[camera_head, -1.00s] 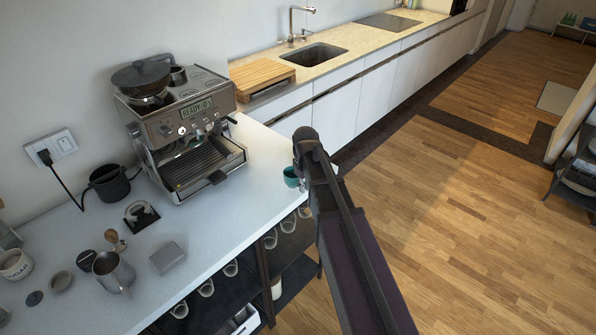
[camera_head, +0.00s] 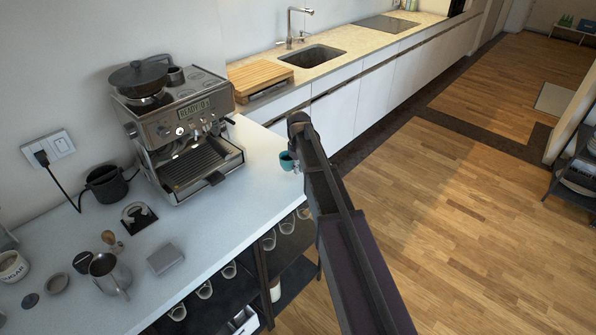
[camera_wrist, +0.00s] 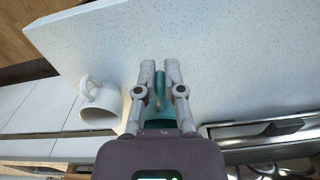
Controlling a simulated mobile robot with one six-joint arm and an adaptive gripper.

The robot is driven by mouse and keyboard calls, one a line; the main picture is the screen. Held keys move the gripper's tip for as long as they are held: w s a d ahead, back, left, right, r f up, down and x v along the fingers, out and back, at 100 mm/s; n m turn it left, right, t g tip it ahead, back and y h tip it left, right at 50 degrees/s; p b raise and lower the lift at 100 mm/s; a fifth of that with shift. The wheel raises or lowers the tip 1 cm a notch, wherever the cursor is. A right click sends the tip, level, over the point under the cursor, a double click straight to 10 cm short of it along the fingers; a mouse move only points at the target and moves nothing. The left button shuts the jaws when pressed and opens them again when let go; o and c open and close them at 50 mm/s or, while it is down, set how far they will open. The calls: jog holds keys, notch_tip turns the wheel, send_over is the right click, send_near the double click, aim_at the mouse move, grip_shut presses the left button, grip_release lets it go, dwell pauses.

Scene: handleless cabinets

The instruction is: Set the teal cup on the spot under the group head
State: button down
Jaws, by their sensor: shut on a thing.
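The teal cup (camera_head: 287,160) is in my gripper near the counter's right edge, to the right of the espresso machine (camera_head: 168,128). In the wrist view the cup's teal handle (camera_wrist: 160,88) is between the two fingers of my gripper (camera_wrist: 159,66), which is shut on it. Most of the cup body is hidden behind my wrist. In the head view my arm hides the fingertips. The machine's drip tray (camera_head: 200,166) under the group head looks empty. A metal part of the machine (camera_wrist: 265,138) shows at lower right in the wrist view.
A white mug (camera_wrist: 100,108) is left of my gripper in the wrist view. A steel pitcher (camera_head: 108,272), a grey block (camera_head: 165,259) and a black container (camera_head: 106,184) stand on the white counter (camera_head: 222,213). The counter between cup and machine is clear.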

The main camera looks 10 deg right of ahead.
jog(key=shift+w, duration=0.45)
jog(key=shift+w+d+f, duration=0.1)
jog(key=shift+w+f, duration=0.05)
jog(key=shift+w, duration=1.05)
jog(key=shift+s+f+b, duration=0.25)
jog(key=shift+f+b, duration=0.4)
jog(key=shift+b, duration=0.1)
jog(key=shift+f+b, duration=0.95)
jog(key=shift+f, duration=0.15)
jog(key=c, duration=0.8)
grip_release()
jog(key=shift+o, duration=0.2)
notch_tip(320, 180, up, 14)
jog(key=p, duration=1.3)
jog(key=shift+s, duration=0.2)
